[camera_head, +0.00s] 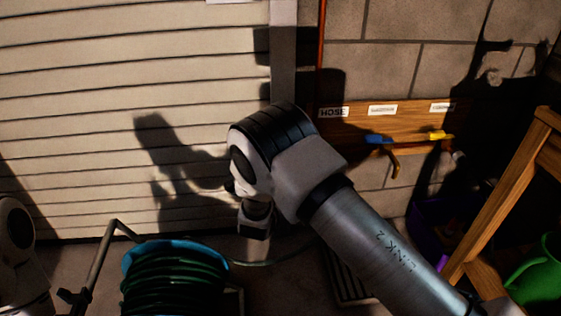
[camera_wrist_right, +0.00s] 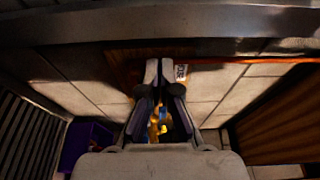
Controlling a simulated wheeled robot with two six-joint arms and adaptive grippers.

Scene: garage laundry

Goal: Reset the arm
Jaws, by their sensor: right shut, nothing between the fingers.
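My right arm comes in from the lower right in the head view and reaches up to the middle of the picture, in front of the wall and shutter. Its gripper is hidden behind the arm there. In the right wrist view my right gripper (camera_wrist_right: 158,70) is shut at the tips and holds nothing. A part of my left arm shows at the left edge of the head view, but the left gripper is out of the picture.
A ribbed shutter (camera_head: 100,90) fills the back left. A wooden rail (camera_head: 345,124) with labels is on the block wall. A green hose reel (camera_head: 175,285) stands below. A wooden frame (camera_head: 510,195) and a green watering can (camera_head: 540,275) are at right. A purple bin (camera_wrist_right: 84,142) is low.

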